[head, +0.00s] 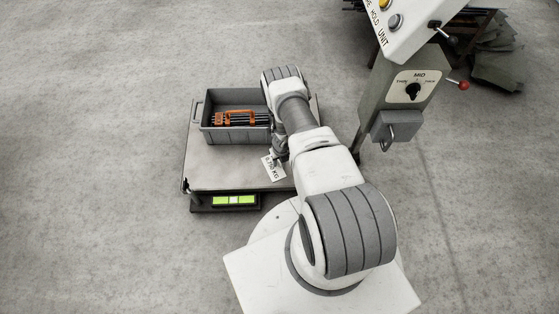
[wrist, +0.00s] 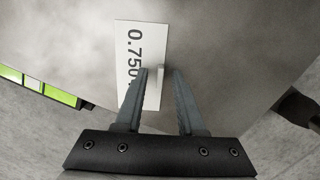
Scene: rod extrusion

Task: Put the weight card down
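The white weight card (head: 273,167) lies on the scale's plate (head: 215,165), near its front right part, and appears flat. In the wrist view the card (wrist: 138,40) shows printed digits starting "0.750", and the left finger covers part of it. A small pale tab (wrist: 161,76) stands at the card's right side, between the fingertips. My gripper (wrist: 162,73) has its fingers apart, with a gap on show around the tab. In the head view my gripper (head: 279,156) is just above the card, partly hidden by my arm.
A grey bin (head: 235,135) holding dark rods and an orange item (head: 232,118) stands at the back of the plate. A green display (head: 235,200) is on the scale's front edge. A control unit (head: 405,95) with knobs stands to the right. The floor on the left is clear.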

